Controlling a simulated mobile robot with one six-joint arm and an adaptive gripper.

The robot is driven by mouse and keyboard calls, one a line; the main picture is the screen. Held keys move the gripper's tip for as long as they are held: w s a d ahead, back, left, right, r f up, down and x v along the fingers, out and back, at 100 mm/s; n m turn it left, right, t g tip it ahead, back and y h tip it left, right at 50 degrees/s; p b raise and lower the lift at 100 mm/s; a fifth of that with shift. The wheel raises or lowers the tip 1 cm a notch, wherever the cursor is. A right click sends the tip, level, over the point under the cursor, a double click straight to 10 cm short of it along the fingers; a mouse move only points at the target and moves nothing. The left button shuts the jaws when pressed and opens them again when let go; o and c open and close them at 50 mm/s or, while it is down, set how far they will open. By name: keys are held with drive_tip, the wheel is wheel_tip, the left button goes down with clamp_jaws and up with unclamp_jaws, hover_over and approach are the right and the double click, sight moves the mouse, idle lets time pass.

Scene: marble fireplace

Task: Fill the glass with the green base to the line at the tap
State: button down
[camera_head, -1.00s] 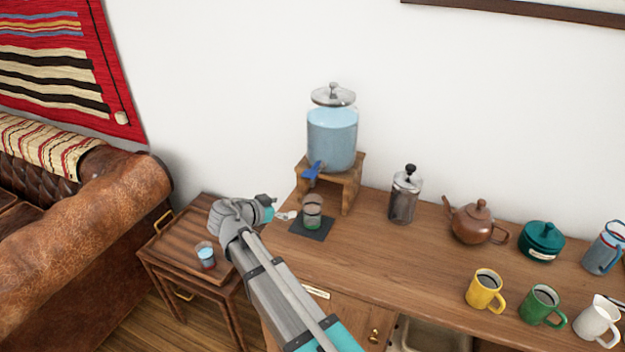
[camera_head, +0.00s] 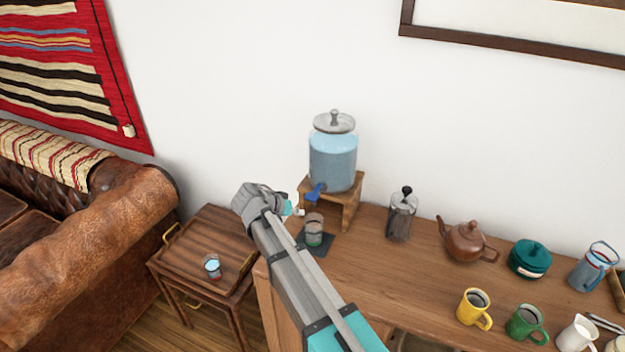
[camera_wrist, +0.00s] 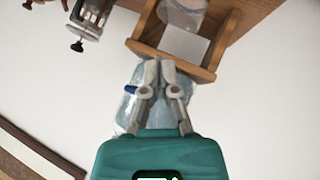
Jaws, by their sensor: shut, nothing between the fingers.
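The glass with the green base (camera_head: 314,231) stands upright on a dark mat (camera_head: 322,246) on the wooden counter, below the drinks dispenser (camera_head: 333,160). Its fill line and any liquid in it are too small to make out. The dispenser holds pale blue liquid and has a blue tap (camera_head: 314,192); the tap also shows in the wrist view (camera_wrist: 131,89). My gripper (camera_head: 299,211) is shut and empty, just left of the glass's rim and a little below the tap. In the wrist view my gripper (camera_wrist: 160,72) has its fingers together in front of the dispenser.
The dispenser sits on a wooden stand (camera_head: 349,206). Another glass (camera_head: 213,267) with blue liquid is on the side table (camera_head: 205,235) at left.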

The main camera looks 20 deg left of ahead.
drive_tip(key=r+n+g+p, duration=0.1)
drive_tip(key=p, duration=0.1)
drive_tip(key=w+d+r+n+g+y+p, duration=0.1)
drive_tip(key=r+n+p, duration=0.1)
drive_tip(key=p, duration=0.1)
drive_tip(key=w+r+n+g+p, duration=0.1)
drive_tip(key=r+n+p, duration=0.1)
drive_tip(key=shift+d+r+p, duration=0.2)
drive_tip(key=shift+p, duration=0.2)
wheel_tip(320, 180, up, 14)
drive_tip(key=f+n+g+y+p, duration=0.1)
drive_tip(key=n+g+y+p, duration=0.4)
drive_tip(key=n+p, duration=0.95)
hover_over(312, 196)
drive_tip(key=p, duration=0.2)
drive_tip(key=shift+r+m, duration=0.25)
drive_tip(key=shift+m, duration=1)
drive_tip(key=shift+f, duration=0.2)
wheel_tip(312, 196, down, 14)
drive_tip(key=b, duration=1.4)
drive_tip(key=shift+r, duration=0.15)
